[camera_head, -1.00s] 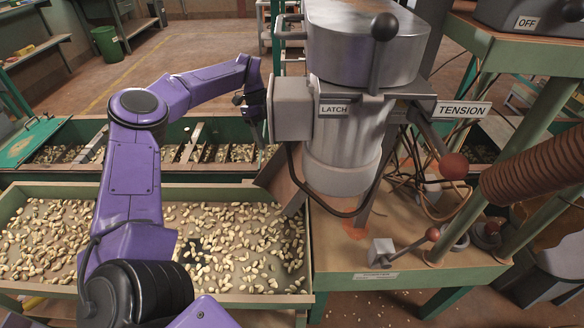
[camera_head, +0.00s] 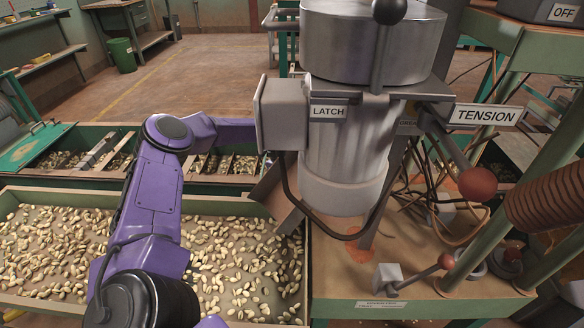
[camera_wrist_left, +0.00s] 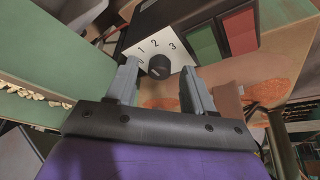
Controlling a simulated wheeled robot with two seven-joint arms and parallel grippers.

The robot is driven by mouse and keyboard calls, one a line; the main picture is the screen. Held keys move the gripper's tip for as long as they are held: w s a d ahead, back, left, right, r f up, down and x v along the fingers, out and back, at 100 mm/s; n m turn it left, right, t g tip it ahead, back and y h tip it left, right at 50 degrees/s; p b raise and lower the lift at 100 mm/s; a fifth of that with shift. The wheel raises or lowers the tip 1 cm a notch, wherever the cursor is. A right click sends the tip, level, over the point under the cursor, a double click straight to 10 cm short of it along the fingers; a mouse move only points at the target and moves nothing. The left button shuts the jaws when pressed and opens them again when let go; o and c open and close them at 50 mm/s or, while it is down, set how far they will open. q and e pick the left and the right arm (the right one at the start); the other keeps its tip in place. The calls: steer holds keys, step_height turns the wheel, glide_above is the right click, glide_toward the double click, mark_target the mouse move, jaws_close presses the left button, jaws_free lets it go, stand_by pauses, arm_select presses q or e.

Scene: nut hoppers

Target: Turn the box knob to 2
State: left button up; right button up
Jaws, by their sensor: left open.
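The black box knob (camera_wrist_left: 159,66) sits on a white dial plate (camera_wrist_left: 175,50) marked 0, 1, 2 and 3 in the left wrist view. Which number the knob points to is too small to tell. My left gripper (camera_wrist_left: 160,76) is open, with one finger on each side of the knob in the picture; I see no clear contact. In the head view my left arm (camera_head: 158,185) reaches behind the grey box (camera_head: 281,113) beside the LATCH label, which hides its gripper. The knob does not show there. My right gripper is not in view.
A green and a red panel (camera_wrist_left: 239,30) are beside the dial. A metal hopper (camera_head: 350,130) stands right of the grey box, with a red-ended TENSION lever (camera_head: 477,184). A tray of nuts (camera_head: 305,290) lies below my arm. Cables hang under the hopper.

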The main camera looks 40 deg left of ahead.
arm_select(q)
jaws_close()
steer(key=shift+f+b, duration=0.2)
steer(key=shift+b, duration=0.1)
steer(key=shift+w+f+m+g+b, duration=0.15)
steer(key=shift+m+g+b, duration=0.25)
steer(key=shift+m+b, duration=0.7)
steer(key=shift+r+m+g, duration=0.3)
steer(key=shift+m+g, duration=0.1)
steer(key=shift+m, duration=0.7)
jaws_free()
